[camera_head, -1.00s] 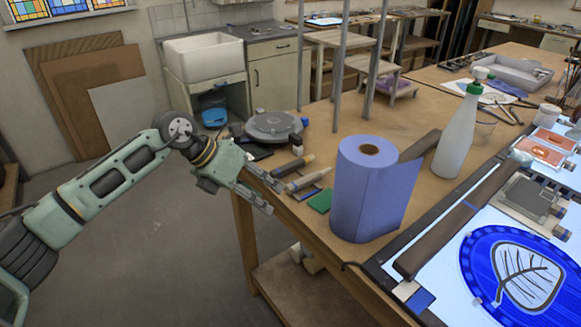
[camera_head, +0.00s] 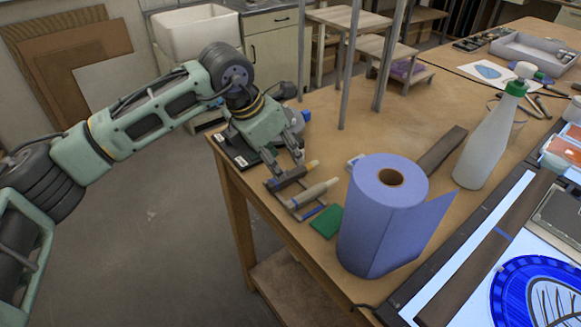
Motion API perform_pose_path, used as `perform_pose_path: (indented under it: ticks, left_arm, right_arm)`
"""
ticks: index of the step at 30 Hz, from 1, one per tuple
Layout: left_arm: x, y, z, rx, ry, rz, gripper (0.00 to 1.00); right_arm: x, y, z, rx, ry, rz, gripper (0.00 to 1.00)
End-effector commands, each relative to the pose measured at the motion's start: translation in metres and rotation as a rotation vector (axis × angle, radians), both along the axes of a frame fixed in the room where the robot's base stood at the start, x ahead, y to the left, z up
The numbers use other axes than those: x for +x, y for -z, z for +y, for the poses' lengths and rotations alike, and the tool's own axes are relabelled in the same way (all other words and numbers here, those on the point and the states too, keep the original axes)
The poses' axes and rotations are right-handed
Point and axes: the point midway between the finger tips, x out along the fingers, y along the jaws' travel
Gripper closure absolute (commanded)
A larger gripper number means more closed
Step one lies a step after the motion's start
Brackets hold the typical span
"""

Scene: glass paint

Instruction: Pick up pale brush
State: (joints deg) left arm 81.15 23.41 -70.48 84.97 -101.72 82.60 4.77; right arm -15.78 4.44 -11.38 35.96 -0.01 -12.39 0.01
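The pale brush (camera_head: 314,193) lies near the table's left edge, its thick pale handle pointing up and to the right. A dark brush (camera_head: 288,177) with a yellow tip lies just behind it. My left gripper (camera_head: 288,166) is above the dark brush, a little behind and to the left of the pale brush. Its two fingers point down and are apart, with nothing seen held between them. The gap between the fingers and the dark brush is hard to judge. My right gripper is not in view.
A blue paper roll (camera_head: 380,220) stands just right of the brushes, with a green pad (camera_head: 326,221) between. A dark bar (camera_head: 487,250) lies along the light panel. The table's left edge (camera_head: 270,212) is close to the brushes.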

Motion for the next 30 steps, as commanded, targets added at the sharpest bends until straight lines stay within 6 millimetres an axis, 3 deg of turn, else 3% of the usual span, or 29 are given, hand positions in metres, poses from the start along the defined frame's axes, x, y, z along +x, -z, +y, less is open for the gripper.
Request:
perform_pose_path:
  ticks: [6, 9, 15, 21, 30]
  left_arm:
    - [0.006, 0.021, -0.008, 0.001, 0.000, 0.004, 0.61]
    - [0.011, 0.035, -0.014, 0.001, 0.001, 0.006, 0.61]
    - [0.017, 0.056, -0.020, 0.000, 0.000, 0.001, 0.61]
    - [0.017, 0.059, -0.020, 0.000, 0.001, 0.000, 0.61]
    - [0.017, 0.060, -0.020, 0.000, 0.000, 0.000, 0.61]
  right_arm:
    - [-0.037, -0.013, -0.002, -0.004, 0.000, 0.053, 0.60]
    - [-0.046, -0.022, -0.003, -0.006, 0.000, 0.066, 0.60]
    - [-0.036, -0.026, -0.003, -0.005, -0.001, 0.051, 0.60]
    - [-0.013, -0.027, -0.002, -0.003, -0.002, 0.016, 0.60]
    - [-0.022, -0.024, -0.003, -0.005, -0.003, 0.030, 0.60]
